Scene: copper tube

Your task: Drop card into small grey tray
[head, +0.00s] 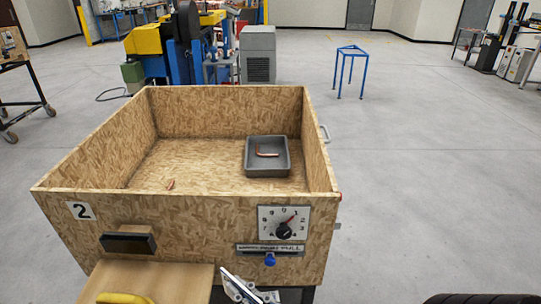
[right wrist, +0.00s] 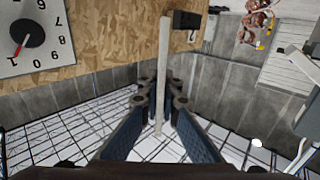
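The small grey tray (head: 251,169) sits inside the large wooden box, toward its back right. A bent copper tube (head: 266,154) lies in the tray. My right gripper (right wrist: 162,92) is shut on a thin white card (right wrist: 164,55), which is seen nearly edge-on and sticks out past the fingertips. My left gripper is not in view.
The wooden box (head: 110,210) is open on top and marked 2. Its front wall carries a dial (head: 284,229), a blue knob (head: 270,259) and a dark block (head: 128,242). A small copper piece (head: 170,185) lies on the box floor. A wooden board (head: 165,280) juts out at front left.

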